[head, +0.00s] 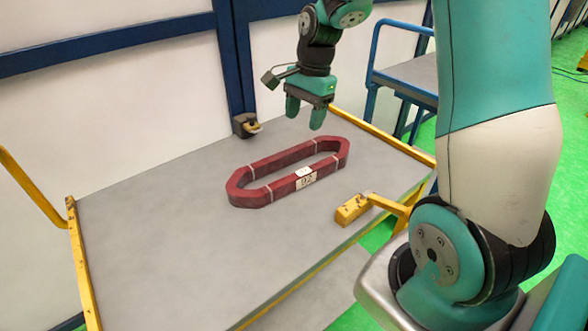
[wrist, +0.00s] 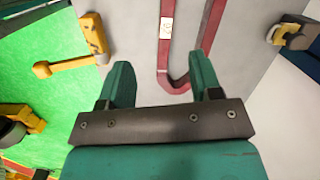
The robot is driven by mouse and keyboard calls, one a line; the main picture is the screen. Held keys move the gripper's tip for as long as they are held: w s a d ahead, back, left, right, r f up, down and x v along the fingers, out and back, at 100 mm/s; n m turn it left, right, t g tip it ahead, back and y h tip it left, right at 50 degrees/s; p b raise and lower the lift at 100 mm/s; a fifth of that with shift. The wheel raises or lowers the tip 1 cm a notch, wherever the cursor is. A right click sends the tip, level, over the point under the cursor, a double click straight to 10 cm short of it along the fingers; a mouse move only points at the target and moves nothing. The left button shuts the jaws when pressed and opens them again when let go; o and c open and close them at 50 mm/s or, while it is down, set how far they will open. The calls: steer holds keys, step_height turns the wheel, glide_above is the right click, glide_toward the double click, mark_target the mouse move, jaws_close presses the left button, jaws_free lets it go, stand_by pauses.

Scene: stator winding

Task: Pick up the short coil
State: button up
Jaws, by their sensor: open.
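A dark red, elongated loop-shaped coil (head: 262,169) lies flat on the grey table top (head: 140,215) in the head view. It has light bands and a white label marked with a number on its near side. My gripper (head: 306,120) is open and empty, above the table behind the coil's right end. In the wrist view, the coil's rounded end (wrist: 174,82) shows between and beyond my open gripper (wrist: 162,75), closer to the right finger. The far part of the coil is cut off by the top edge of that view.
A yellow block with a bar (head: 353,209) sits at the table's near edge. A dark bracket with a yellowish part (head: 245,125) is at the back edge. Yellow rails (head: 85,265) flank the table. A blue-framed cart (head: 410,75) stands behind right. The table's left part is clear.

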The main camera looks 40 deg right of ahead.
steer(key=d+f+m, duration=0.3)
steer(key=d, duration=0.1)
glide_above(304, 171)
steer(key=f, duration=0.7)
steer(key=s+f, duration=0.1)
steer(key=f, duration=0.2)
steer(key=shift+d+f, duration=0.2)
steer(key=shift+f, duration=0.1)
steer(key=shift+w+a+f+p, duration=0.1)
steer(key=shift+w+f+p, duration=0.05)
steer(key=shift+f, duration=0.8)
steer(key=shift+w+a+f+p, duration=0.1)
steer(key=shift+w+f+p, duration=0.1)
steer(key=shift+f, duration=0.75)
steer(key=shift+w+a+f+p, duration=0.1)
steer(key=shift+f+p, duration=0.05)
steer(key=shift+f, duration=0.8)
steer(key=shift+r, duration=0.1)
jaws_close()
